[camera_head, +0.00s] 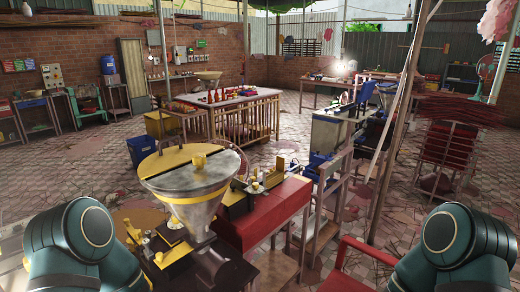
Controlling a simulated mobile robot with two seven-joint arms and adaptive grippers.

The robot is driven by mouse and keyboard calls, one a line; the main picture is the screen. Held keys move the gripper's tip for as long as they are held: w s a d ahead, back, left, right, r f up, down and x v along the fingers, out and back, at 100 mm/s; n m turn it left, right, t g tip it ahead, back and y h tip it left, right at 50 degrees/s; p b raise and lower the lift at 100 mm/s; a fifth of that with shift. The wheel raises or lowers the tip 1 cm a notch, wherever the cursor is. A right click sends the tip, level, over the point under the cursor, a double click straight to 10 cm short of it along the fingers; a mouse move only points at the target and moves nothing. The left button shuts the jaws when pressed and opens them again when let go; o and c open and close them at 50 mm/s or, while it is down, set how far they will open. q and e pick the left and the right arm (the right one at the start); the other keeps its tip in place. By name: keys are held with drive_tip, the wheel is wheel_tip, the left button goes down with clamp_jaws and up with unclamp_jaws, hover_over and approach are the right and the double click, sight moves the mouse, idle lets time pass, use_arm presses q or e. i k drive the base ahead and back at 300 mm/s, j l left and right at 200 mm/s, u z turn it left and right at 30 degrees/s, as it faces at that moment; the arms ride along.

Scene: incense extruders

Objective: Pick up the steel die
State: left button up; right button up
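I cannot make out a steel die for certain; small metal parts are too small to identify at this size. The extruder nearest me has a wide steel hopper (195,205) with a yellow top. Its bed (248,195) carries small yellow and black parts and runs to the right of the hopper. Only the upper parts of my two arms show, at the bottom left and bottom right corners. Neither gripper is in view.
A red bench (270,215) stands beside the hopper, with a red chair (365,250) to its right. A wooden table (232,100) with small red items stands behind. A blue-grey machine (335,130) and a post (398,130) stand right of centre. Tiled floor (70,170) is open at left.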

sight(148, 255)
drive_tip(key=i+u, duration=0.15)
drive_tip(key=u, duration=0.25)
drive_tip(key=i+j+u, duration=0.1)
drive_tip(key=u, duration=0.25)
drive_tip(key=i+u, duration=0.25)
drive_tip(key=u, duration=0.15)
